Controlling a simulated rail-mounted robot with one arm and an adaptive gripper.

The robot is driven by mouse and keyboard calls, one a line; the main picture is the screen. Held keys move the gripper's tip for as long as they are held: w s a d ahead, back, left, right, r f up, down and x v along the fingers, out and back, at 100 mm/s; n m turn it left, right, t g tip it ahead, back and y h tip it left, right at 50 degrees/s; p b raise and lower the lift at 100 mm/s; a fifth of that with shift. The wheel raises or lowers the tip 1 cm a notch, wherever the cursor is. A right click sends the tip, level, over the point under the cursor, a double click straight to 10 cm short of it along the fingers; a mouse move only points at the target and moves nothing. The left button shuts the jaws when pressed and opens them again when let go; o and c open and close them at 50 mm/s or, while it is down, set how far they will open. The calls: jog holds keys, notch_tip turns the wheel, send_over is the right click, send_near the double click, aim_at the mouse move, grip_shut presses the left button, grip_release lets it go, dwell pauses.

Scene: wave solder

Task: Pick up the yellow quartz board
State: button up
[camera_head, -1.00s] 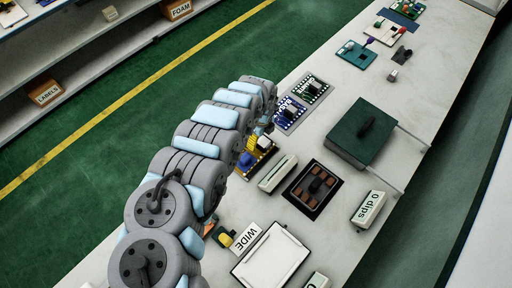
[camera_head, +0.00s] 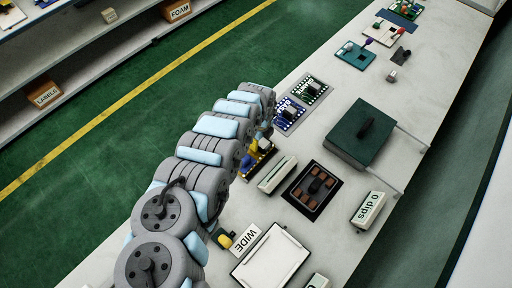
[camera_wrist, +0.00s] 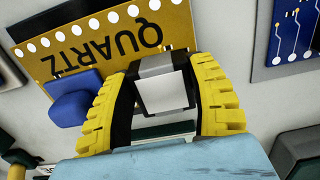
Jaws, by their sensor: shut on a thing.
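The yellow quartz board (camera_wrist: 75,25) fills the upper left of the wrist view, its QUARTZ lettering upside down. It carries a blue block (camera_wrist: 72,100) and a pale grey block (camera_wrist: 163,95). My gripper (camera_wrist: 163,68) has its two yellow fingers on either side of the grey block and is shut on it, so it holds the board by that block. In the head view the quartz board (camera_head: 262,166) is mostly hidden by my arm. I cannot tell whether it is clear of the table.
The blue BASALT board (camera_head: 288,116) and a green board (camera_head: 317,87) lie just beyond. A pale slotted block (camera_head: 277,174), a black tray (camera_head: 298,203) and a dark green box (camera_head: 350,143) stand to the right. A WIDE label (camera_head: 245,238) is nearer.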

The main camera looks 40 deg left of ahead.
aim_at(253, 155)
jog(key=shift+r, duration=0.85)
jog(key=s+d+r+p, duration=0.4)
jog(key=s+r+p, duration=0.7)
jog(key=s+p, duration=0.2)
jog(key=shift+s+d+r+p, duration=0.15)
jog(key=shift+r+p, duration=0.05)
jog(key=shift+p, duration=0.3)
dwell(0.4)
